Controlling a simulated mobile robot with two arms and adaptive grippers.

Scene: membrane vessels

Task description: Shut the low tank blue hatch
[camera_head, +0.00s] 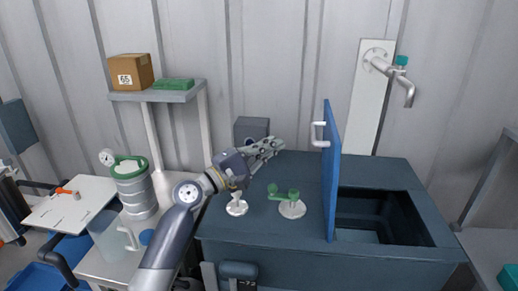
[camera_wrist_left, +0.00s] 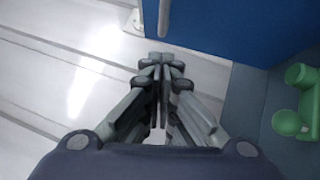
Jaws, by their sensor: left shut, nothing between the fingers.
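The blue hatch (camera_head: 332,172) stands upright, open, at the left edge of the opening in the dark low tank (camera_head: 265,232). A white handle (camera_head: 320,134) is on its left face. The hatch also fills the upper right of the left wrist view (camera_wrist_left: 235,28), with the handle (camera_wrist_left: 164,16) just beyond the fingertips. My left gripper (camera_head: 280,144) is shut and empty, left of the hatch and apart from its handle in the head view. The tank's opening (camera_head: 380,216) is uncovered, to the right of the hatch. My right gripper is not in view.
A green valve (camera_head: 290,202) and a small white fitting (camera_head: 237,206) stand on the tank top left of the hatch. A grey box (camera_head: 251,130) is behind my gripper. A wall tap (camera_head: 400,75) is above the tank. A shelf (camera_head: 158,96) and a metal vessel (camera_head: 135,188) are left.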

